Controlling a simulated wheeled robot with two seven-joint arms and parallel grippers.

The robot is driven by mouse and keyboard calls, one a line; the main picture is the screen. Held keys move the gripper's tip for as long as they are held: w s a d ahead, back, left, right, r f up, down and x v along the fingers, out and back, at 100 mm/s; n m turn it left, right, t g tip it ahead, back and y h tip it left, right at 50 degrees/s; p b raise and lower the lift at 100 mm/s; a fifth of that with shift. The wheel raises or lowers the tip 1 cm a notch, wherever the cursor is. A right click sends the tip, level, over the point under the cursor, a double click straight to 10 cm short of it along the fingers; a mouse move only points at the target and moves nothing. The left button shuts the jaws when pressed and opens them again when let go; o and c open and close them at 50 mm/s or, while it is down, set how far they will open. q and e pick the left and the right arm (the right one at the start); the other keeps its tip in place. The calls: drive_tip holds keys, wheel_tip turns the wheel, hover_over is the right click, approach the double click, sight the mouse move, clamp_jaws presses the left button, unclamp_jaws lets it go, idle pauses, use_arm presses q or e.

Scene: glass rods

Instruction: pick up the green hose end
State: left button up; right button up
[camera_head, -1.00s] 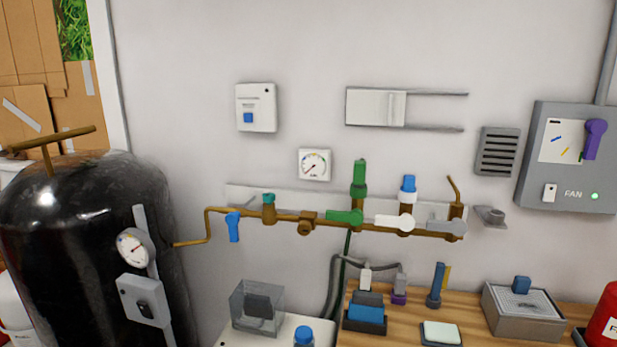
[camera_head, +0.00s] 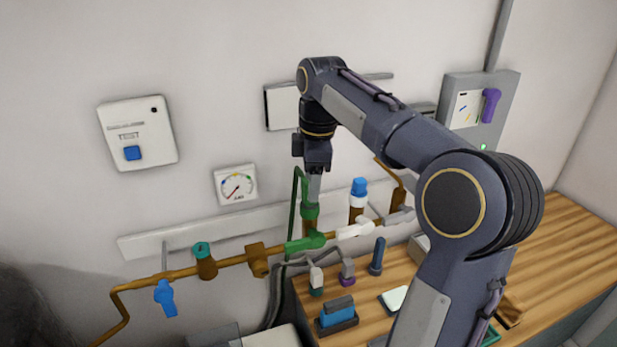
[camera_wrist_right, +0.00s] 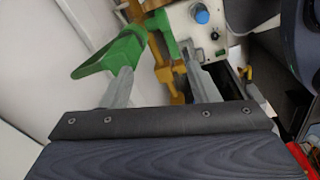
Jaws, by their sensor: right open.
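The green hose end (camera_head: 310,212) stands upright on the brass pipe (camera_head: 225,262), above a green valve lever (camera_head: 305,242). A thin green hose (camera_head: 293,205) shows at its left. My right gripper (camera_head: 314,187) points down directly over the hose end, its fingers hiding the top part. In the wrist view my right gripper (camera_wrist_right: 155,70) has its fingers apart. A large green piece (camera_wrist_right: 112,56) overlaps the left fingertip, and a smaller green part (camera_wrist_right: 165,35) is beyond the gap. I cannot tell whether the fingers touch the green piece. My left gripper is out of view.
The wall is just behind. A wooden bench (camera_head: 565,240) with small tools lies below. A gauge (camera_head: 236,185) and a white switch box (camera_head: 138,133) are on the wall.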

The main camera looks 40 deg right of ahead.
sight(305, 203)
drive_tip(key=w+n, duration=0.1)
drive_tip(key=w+d+n+g+h, duration=0.1)
drive_tip(key=w, duration=0.1)
drive_tip(key=w+d+n, duration=0.1)
drive_tip(key=shift+w+d+r, duration=0.1)
drive_tip(key=shift+w+r, duration=0.2)
drive_tip(key=shift+w, duration=0.1)
drive_tip(key=shift+w+f+h, duration=0.1)
drive_tip(key=shift+w+h, duration=0.05)
drive_tip(key=shift+h, duration=0.15)
drive_tip(key=f, duration=0.5)
drive_tip(key=d+f, duration=0.1)
drive_tip(key=f, duration=0.1)
drive_tip(key=shift+s+f, duration=0.2)
drive_tip(key=shift+s, duration=0.1)
drive_tip(key=c, duration=1.1)
drive_tip(key=shift+c, duration=0.4)
drive_tip(key=shift+r, duration=0.15)
